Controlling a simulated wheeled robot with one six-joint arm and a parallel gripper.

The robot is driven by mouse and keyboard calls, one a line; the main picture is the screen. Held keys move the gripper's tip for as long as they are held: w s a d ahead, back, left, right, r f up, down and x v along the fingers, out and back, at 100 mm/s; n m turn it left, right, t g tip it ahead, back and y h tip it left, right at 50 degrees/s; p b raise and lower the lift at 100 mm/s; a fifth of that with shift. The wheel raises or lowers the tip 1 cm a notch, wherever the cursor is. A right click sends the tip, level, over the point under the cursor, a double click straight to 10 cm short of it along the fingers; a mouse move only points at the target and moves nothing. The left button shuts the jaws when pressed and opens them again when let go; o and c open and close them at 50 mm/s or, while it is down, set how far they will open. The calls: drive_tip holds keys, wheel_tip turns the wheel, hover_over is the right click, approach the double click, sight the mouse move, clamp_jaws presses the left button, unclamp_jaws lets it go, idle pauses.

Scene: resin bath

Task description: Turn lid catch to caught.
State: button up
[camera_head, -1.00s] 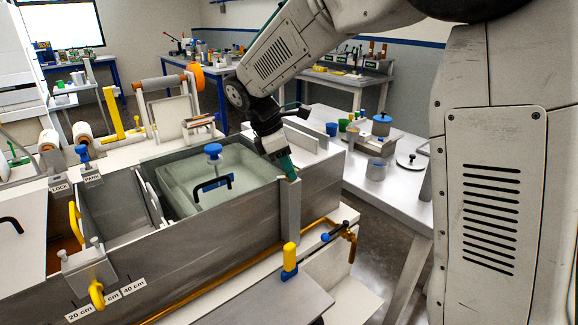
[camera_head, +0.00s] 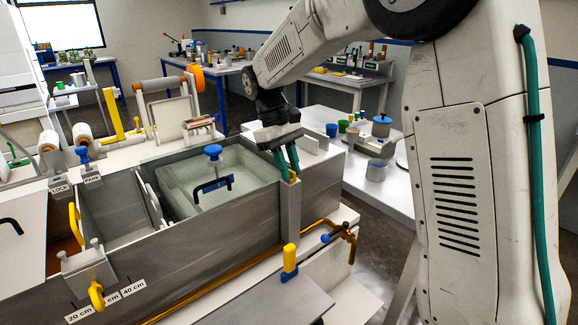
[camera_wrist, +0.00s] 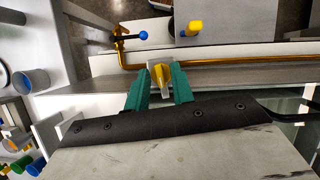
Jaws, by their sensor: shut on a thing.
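The lid catch is a small yellow piece (camera_wrist: 161,76) on a pale block at the tank's front wall. In the head view its yellow tip (camera_head: 292,178) shows at the top of the grey post, partly hidden by the fingers. My gripper (camera_head: 290,168) comes down on it from above, its green fingers on either side. In the wrist view my gripper (camera_wrist: 160,82) is shut on the yellow catch, which stands between the two fingers. Whether the catch is in its caught position cannot be told.
The tank (camera_head: 215,250) holds a pale bath with a blue knob (camera_head: 212,150) and black handle. A brass pipe with a blue-tipped valve (camera_head: 338,233) and a yellow handle (camera_head: 289,258) stand in front. A white table (camera_head: 345,165) with cups lies to the right.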

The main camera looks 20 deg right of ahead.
drive_tip(key=shift+m+y, duration=0.3)
drive_tip(key=shift+m, duration=0.7)
drive_tip(key=o, duration=0.6)
drive_tip(key=shift+o, duration=0.2)
drive_tip(key=d+v, duration=0.1)
drive_tip(key=v, duration=0.6)
drive_tip(key=shift+w+a+r, duration=0.25)
drive_tip(key=shift+a+r, duration=0.1)
drive_tip(key=shift+a, duration=0.15)
